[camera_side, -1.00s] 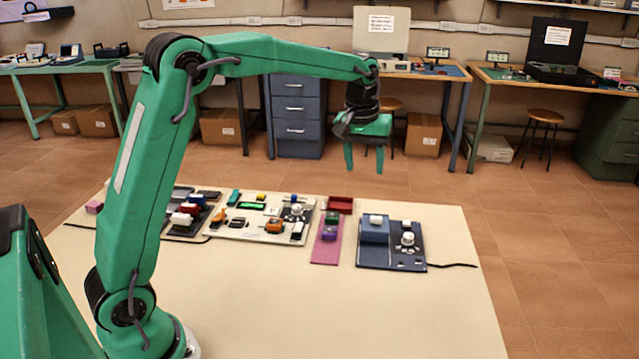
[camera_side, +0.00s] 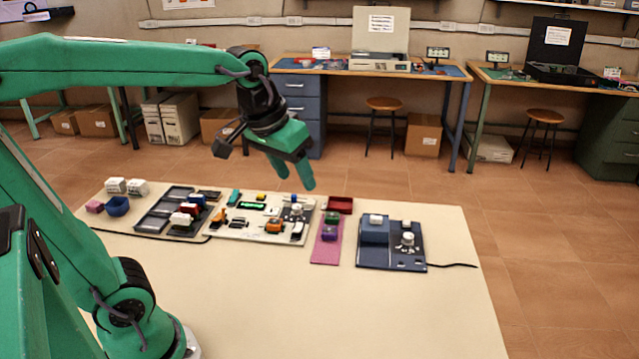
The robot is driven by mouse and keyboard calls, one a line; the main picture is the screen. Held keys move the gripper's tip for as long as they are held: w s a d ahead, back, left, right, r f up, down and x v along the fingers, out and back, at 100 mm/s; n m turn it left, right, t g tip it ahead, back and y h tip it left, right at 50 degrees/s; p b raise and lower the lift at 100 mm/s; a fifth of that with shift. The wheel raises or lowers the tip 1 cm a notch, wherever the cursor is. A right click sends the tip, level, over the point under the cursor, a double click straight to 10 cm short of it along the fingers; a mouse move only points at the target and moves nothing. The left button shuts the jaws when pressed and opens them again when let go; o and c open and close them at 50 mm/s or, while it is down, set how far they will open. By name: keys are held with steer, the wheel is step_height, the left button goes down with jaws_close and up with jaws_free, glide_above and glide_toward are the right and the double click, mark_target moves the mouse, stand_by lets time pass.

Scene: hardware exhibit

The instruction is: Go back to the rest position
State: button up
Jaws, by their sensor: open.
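My gripper (camera_side: 293,182) is open and empty. Its two green fingers point down and to the right, in the air above the white board (camera_side: 222,228) and beside the pink strip (camera_side: 325,252) in the picture. Nothing is between the fingers. The fingers appear well clear of the things on the table (camera_side: 400,310).
The table holds a dark tray (camera_side: 153,222) with blocks, a blue bowl (camera_side: 117,206), white blocks (camera_side: 115,185), a dark red bin (camera_side: 341,204) and a dark blue panel (camera_side: 376,258) with a cable. The table's front right is bare.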

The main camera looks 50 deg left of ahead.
steer(key=s+f+m+t, duration=0.1)
steer(key=s+f, duration=0.3)
steer(key=s, duration=0.5)
steer(key=shift+d+m, duration=0.4)
steer(key=shift+m, duration=0.2)
